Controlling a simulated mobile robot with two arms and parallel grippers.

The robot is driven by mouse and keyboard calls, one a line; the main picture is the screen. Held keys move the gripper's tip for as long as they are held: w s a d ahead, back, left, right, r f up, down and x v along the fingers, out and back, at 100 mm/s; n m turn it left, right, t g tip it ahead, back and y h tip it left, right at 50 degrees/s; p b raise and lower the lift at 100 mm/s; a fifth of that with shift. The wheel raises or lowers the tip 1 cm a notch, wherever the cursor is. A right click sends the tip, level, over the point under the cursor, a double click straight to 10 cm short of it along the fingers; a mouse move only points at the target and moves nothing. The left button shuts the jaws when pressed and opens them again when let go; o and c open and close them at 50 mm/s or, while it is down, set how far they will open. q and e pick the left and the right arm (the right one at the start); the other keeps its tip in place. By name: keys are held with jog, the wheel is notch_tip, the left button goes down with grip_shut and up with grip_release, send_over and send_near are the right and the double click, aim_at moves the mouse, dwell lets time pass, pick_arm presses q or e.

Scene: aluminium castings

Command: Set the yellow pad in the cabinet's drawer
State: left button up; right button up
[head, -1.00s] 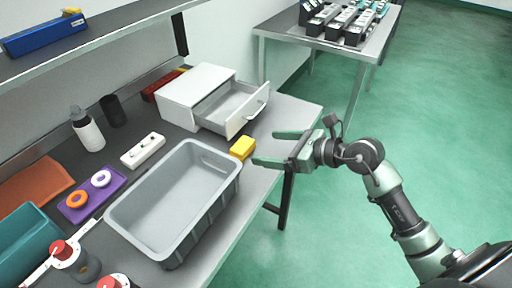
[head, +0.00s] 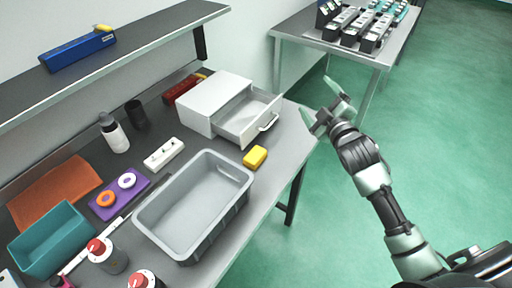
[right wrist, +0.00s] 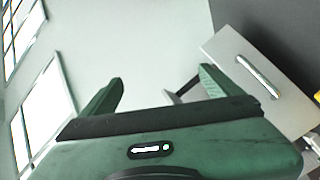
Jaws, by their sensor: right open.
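The yellow pad (head: 255,157) lies on the workbench between the grey bin and the cabinet, near the front edge. The white cabinet (head: 208,100) stands against the back of the bench. Its drawer (head: 262,110) is pulled out and looks empty in the head view. The drawer front with its handle (right wrist: 257,76) shows at the right of the right wrist view. My right gripper (head: 322,98) is open and empty, raised to the right of the drawer, past the bench edge. A sliver of yellow shows at the right edge of the wrist view. My left gripper is not in view.
A grey bin (head: 241,205) stands left of the pad. A purple tray (head: 122,199) with two rings, a white block (head: 164,154), a bottle (head: 115,135) and a black cup (head: 136,114) are farther left. A shelf (head: 125,50) overhangs the back. The floor at right is clear.

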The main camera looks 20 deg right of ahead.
jog(key=s+a+f+m+g+y+p, duration=0.2)
jog(key=a+f+m+g+y, duration=0.1)
jog(key=a+f+g, duration=0.3)
jog(key=g+y+p, duration=0.1)
jog(key=g+y, duration=0.2)
jog(key=y, duration=0.2)
send_near(255, 154)
jog(key=x, duration=0.2)
jog(key=shift+w+a, duration=0.15)
jog(key=shift+a, duration=0.15)
jog(key=p+x, duration=0.2)
jog(key=x, duration=0.5)
jog(key=shift+d+f+p, duration=0.15)
jog(key=shift+p, duration=0.15)
jog(key=shift+w+f, duration=0.2)
jog(key=shift+f, duration=0.05)
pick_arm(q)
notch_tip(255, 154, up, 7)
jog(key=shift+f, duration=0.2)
pick_arm(e)
jog(key=c, duration=1.6)
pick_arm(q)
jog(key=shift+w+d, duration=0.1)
pick_arm(e)
jog(key=shift+o, duration=0.2)
jog(key=shift+r, duration=0.1)
